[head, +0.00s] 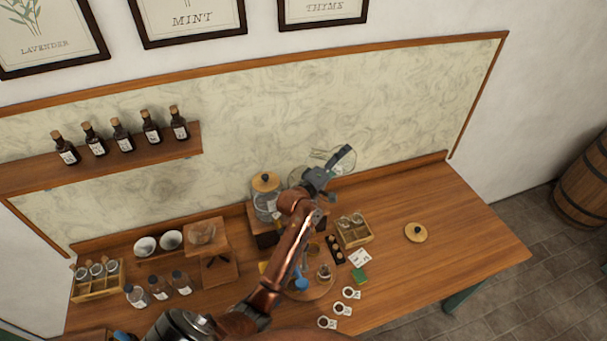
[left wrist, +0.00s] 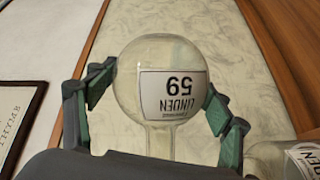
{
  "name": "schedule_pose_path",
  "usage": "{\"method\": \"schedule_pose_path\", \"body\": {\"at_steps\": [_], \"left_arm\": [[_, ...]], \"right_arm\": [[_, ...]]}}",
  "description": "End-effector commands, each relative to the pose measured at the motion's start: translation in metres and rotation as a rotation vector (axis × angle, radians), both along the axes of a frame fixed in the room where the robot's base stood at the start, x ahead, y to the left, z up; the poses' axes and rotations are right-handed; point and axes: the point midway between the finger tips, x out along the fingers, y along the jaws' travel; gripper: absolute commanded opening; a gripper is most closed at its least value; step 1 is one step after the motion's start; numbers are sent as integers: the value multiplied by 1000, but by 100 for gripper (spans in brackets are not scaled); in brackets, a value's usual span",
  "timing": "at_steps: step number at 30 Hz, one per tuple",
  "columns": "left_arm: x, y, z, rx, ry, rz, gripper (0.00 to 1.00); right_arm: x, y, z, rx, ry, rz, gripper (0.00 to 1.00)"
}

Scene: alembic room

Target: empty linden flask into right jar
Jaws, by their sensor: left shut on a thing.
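My left gripper (head: 328,172) is raised at the back of the table, over the area right of the lidded jar. It is shut on the linden flask (left wrist: 128,100), a clear round flask labelled "LINDEN 59", with one finger on each side of the bulb. In the left wrist view the label is upside down and the neck points down the picture. I cannot tell how much is inside. The right jar (head: 297,176) is clear glass without a lid, partly hidden behind my arm. A labelled glass shows in the left wrist view (left wrist: 276,158). My right gripper is out of view.
The left jar (head: 265,204) has a wooden lid. A loose round lid (head: 416,233) lies on the table's right, where there is free room. A wooden crate (head: 354,238) with small glassware stands near my arm. Several bottles stand on the wall shelf (head: 95,163).

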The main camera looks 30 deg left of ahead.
Motion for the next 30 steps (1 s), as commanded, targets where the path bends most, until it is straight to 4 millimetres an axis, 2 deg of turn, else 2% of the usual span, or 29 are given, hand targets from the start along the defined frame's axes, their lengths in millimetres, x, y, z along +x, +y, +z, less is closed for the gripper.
{"method": "schedule_pose_path", "body": {"at_steps": [30], "left_arm": [[0, 1, 8, -56, -17, 0, 39]], "right_arm": [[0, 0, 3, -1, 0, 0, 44]]}}
